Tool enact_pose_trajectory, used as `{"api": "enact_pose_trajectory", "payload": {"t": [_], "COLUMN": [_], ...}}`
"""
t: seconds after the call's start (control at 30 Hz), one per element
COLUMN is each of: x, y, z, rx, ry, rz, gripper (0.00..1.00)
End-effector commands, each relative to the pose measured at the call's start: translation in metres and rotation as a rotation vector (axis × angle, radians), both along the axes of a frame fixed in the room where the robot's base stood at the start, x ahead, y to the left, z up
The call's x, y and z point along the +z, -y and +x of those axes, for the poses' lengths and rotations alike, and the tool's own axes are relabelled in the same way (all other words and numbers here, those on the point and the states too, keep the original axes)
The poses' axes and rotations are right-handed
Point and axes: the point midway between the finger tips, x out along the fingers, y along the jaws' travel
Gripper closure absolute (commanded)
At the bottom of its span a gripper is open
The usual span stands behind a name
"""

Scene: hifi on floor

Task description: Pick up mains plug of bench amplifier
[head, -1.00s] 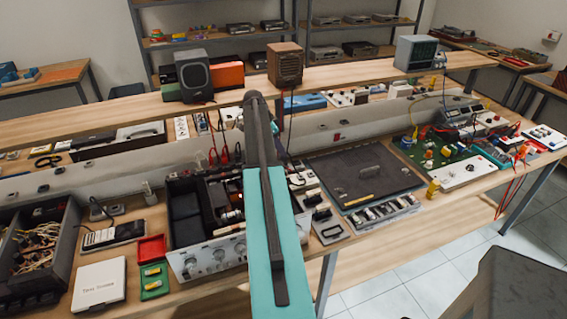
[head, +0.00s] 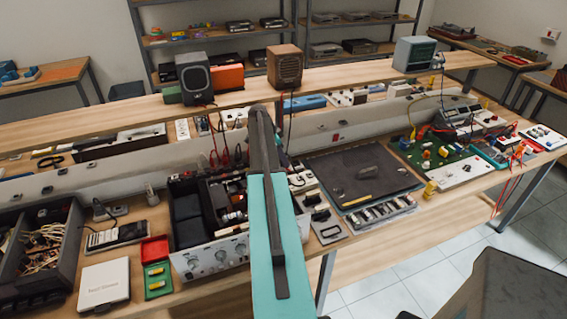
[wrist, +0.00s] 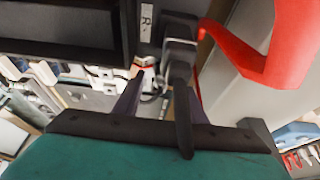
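In the wrist view a black plug-like block (wrist: 180,42) with a dark cable running down from it lies ahead of my gripper, beside a white label marked R. It may be the mains plug; I cannot tell for sure. My gripper (wrist: 163,88) has two dark fingers apart, with the cable passing between them, nearer the right finger. Nothing is clearly gripped. In the head view the open bench amplifier (head: 212,258), with a silver knobbed front, sits on the bench left of my teal arm. The arm hides my gripper there.
A large red hooked part (wrist: 265,50) is close on the right in the wrist view. Two speakers (head: 193,78) (head: 285,65) stand on the raised shelf (head: 345,83). A flat dark panel (head: 362,175) lies right of my arm, a wire-filled box (head: 40,250) at left.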

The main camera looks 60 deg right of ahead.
Motion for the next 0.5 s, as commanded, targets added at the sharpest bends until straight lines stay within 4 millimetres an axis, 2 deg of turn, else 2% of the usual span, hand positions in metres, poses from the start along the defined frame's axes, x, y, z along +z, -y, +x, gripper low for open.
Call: {"api": "enact_pose_trajectory", "payload": {"t": [0.37,0.4,0.5], "x": [0.0001,0.0001,0.0001], "y": [-0.0006,-0.0006,-0.0007], "z": [0.0007,0.0007,0.0009], "rx": [0.001,0.001,0.001], "ry": [0.0,0.0,0.0], "rz": [0.0,0.0,0.0], "gripper": [0.62,0.64,0.81]}}
